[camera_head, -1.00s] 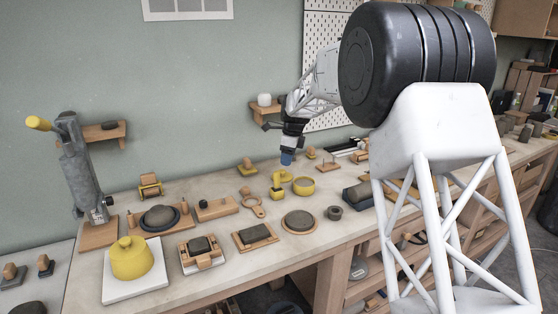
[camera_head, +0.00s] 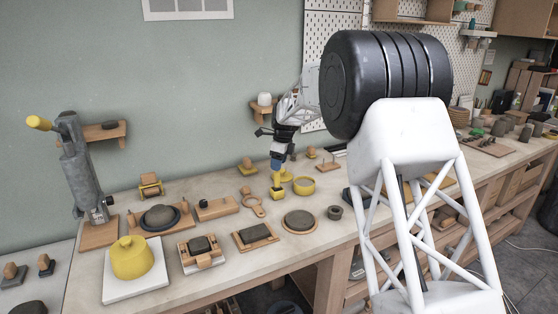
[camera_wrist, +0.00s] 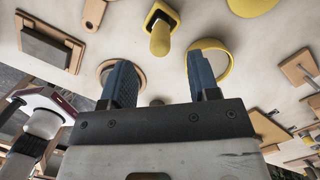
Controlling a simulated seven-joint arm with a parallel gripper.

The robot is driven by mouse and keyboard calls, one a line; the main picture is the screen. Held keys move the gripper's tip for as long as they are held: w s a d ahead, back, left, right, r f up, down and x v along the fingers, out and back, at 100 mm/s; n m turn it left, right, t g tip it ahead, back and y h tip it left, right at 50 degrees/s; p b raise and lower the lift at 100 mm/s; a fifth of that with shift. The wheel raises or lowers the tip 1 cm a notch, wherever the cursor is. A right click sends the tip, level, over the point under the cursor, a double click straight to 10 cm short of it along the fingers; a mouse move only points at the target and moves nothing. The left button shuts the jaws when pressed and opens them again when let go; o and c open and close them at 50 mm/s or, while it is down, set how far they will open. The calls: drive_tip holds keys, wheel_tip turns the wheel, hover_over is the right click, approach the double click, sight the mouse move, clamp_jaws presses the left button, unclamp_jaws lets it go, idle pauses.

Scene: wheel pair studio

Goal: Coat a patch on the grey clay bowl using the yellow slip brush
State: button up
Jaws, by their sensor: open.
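The yellow slip brush (camera_head: 278,188) stands on the bench, seemingly in a yellow holder. It also shows in the wrist view (camera_wrist: 160,38), in line with the gap between my fingers. My gripper (camera_head: 278,162) is open and points down just above the brush; its blue fingers also show in the wrist view (camera_wrist: 160,65). I cannot tell whether the fingertips overlap the handle's top. The grey clay bowl, seemingly the grey dome (camera_head: 158,215) on a dark round plate (camera_head: 181,225), sits at left on the bench and is out of the wrist view.
A yellow dish (camera_head: 304,186) stands right of the brush, with a wooden paddle (camera_head: 253,206) to its left. A round grey disc (camera_head: 298,220) and a tile on a board (camera_head: 256,235) lie in front.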

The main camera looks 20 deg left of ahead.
sight(276, 186)
drive_tip(key=shift+a+f, duration=0.15)
drive_tip(key=shift+f, duration=0.95)
drive_tip(key=shift+a+f, duration=0.2)
drive_tip(key=shift+f, duration=0.9)
drive_tip(key=shift+a+f, duration=0.15)
drive_tip(key=shift+f, duration=0.95)
clamp_jaws()
drive_tip(key=shift+r, duration=0.15)
drive_tip(key=shift+r, duration=2.85)
